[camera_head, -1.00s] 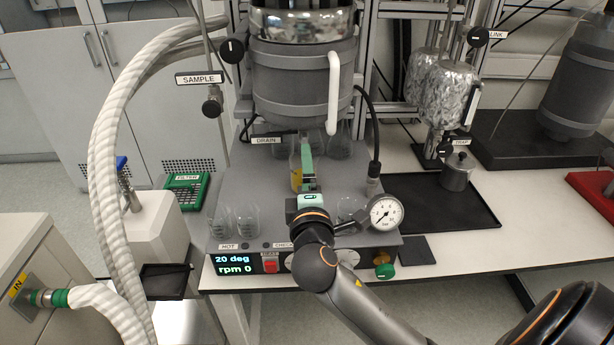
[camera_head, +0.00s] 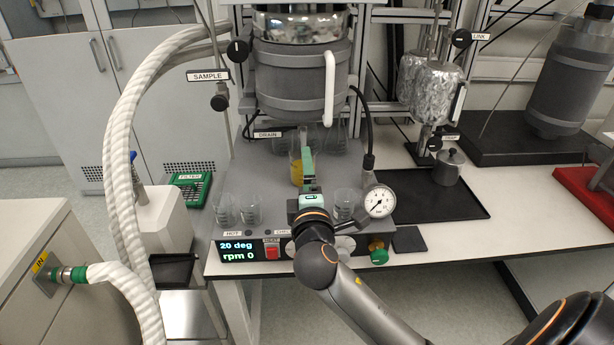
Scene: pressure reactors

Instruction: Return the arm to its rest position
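My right arm comes in from the lower right. Its gripper (camera_head: 306,160) points away from me, over the grey reactor base and below the jacketed reactor vessel (camera_head: 295,80). A glass container with yellow liquid (camera_head: 296,173) stands just left of the green fingers, under the drain label. The fingers overlap its right side in the picture. I cannot tell whether they touch it or how far apart they are. My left gripper is not in view.
Glass beakers (camera_head: 250,210) stand left of my wrist, and another (camera_head: 344,204) stands right of it. A pressure gauge (camera_head: 379,201) is close on the right. A white ribbed hose (camera_head: 120,175) arches on the left. The black tray (camera_head: 465,205) has bare room.

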